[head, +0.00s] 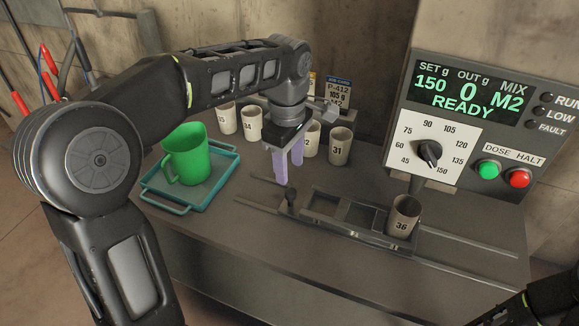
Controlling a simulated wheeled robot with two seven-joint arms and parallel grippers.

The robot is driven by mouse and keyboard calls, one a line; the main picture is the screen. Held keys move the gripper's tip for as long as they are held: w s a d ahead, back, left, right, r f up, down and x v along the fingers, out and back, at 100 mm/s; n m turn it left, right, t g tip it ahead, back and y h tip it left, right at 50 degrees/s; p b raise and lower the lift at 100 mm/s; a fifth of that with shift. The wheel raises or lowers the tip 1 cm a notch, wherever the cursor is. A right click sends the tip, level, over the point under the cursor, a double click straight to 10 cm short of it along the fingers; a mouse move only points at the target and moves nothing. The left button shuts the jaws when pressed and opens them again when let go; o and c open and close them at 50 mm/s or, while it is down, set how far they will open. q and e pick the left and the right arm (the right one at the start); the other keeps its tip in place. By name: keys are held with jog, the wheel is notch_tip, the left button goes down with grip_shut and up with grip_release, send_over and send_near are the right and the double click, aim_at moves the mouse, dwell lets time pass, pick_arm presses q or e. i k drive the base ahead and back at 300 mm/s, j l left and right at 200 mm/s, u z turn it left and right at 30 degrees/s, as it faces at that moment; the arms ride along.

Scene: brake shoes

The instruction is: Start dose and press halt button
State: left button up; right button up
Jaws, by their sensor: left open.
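The control panel (480,110) stands at the right. Its screen (462,92) reads SET g 150, OUT g 0, MIX M2, READY. A green DOSE button (488,170) sits left of a red HALT button (519,178). A black dial knob (429,152) is on the white scale marked 45 to 150; its exact pointing is hard to tell. A cup marked 36 (403,217) stands in the right end of the dark carriage (335,213). My left gripper (287,168) points down, open and empty, above the bench left of the panel. My right gripper is out of view.
A green jug (187,155) stands on a teal tray (215,183) at the left. Several numbered cups, including 34 (251,126) and 31 (340,147), line the back. A card (338,92) shows P-412 and 105 g. RUN, LOW and FAULT lamps look dark. Rails cross the bench.

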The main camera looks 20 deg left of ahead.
aim_at(487, 170)
jog(key=k, duration=1)
